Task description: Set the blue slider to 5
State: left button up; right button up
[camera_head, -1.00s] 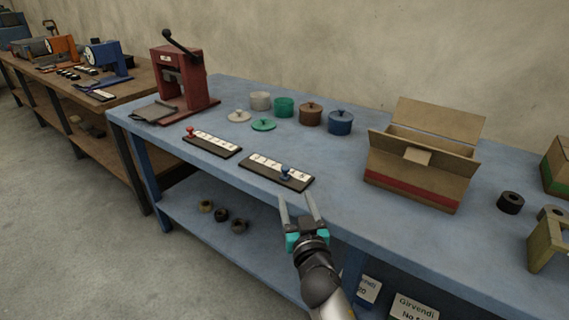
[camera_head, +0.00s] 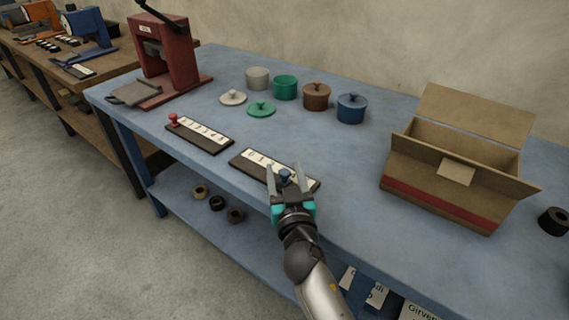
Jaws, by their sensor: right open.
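The blue slider knob (camera_head: 285,177) stands on a dark slider board (camera_head: 241,167) with a white number strip, near the front edge of the blue table. It is toward the right part of the strip; the number beside it is hidden by my gripper. My right gripper (camera_head: 284,174) is open, with one finger on each side of the blue knob as seen from here. I cannot tell whether the fingers touch it. My left gripper is not in view.
A second slider board with a red knob (camera_head: 173,119) lies to the left. A red press (camera_head: 165,60) stands at the back left, an open cardboard box (camera_head: 440,200) at the right. The table between is clear.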

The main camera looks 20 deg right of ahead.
grip_shut()
dwell(0.6)
dwell(0.9)
